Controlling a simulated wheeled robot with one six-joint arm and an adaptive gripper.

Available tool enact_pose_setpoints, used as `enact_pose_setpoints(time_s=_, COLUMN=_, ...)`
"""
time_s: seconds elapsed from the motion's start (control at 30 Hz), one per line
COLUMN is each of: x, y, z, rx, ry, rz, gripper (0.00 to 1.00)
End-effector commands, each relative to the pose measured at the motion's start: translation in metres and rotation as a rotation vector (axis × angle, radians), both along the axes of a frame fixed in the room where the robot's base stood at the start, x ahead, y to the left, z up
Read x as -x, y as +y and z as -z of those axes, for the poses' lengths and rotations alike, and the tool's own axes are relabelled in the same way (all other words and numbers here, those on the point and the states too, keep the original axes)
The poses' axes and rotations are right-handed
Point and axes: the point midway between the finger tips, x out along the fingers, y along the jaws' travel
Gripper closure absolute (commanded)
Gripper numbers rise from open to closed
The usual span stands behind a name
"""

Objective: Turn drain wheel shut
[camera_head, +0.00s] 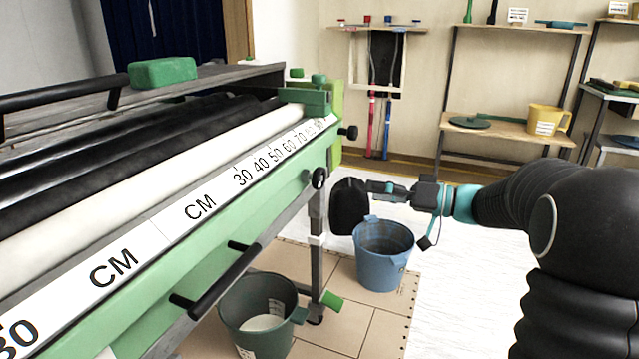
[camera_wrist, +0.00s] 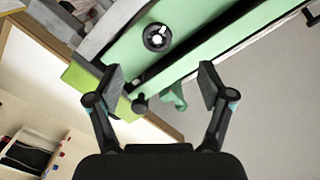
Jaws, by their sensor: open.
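A round black wheel (camera_head: 319,178) with a white mark sits on the green side of the pasting machine (camera_head: 250,215), near its far end. In the wrist view the wheel (camera_wrist: 157,37) shows its dark rim and white centre mark, beyond my fingertips and between their lines. I take it for the drain wheel; no label shows. My gripper (camera_wrist: 162,84) is open and empty, with its two fingers spread wide and apart from the wheel. In the head view my gripper (camera_head: 350,205) is just right of the wheel, its fingers hard to make out.
A smaller black knob (camera_head: 348,132) sits at the machine's end; a blue bucket (camera_head: 384,262) stands on the floor below my gripper. A dark green bucket (camera_head: 258,312) stands under the machine. Shelves (camera_head: 510,128) line the back wall. White floor right of the blue bucket is clear.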

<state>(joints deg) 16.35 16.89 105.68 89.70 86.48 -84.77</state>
Motion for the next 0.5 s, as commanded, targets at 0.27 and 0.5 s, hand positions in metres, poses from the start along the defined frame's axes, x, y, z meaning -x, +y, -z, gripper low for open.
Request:
enact_pose_setpoints(time_s=0.27, x=-0.015, y=0.01, z=-0.001, rx=-0.03, ry=-0.039, rz=0.012, gripper=0.2)
enact_pose_setpoints(time_s=0.5, x=-0.029, y=0.051, z=-0.001, rx=-0.027, ry=-0.036, rz=0.009, gripper=0.2)
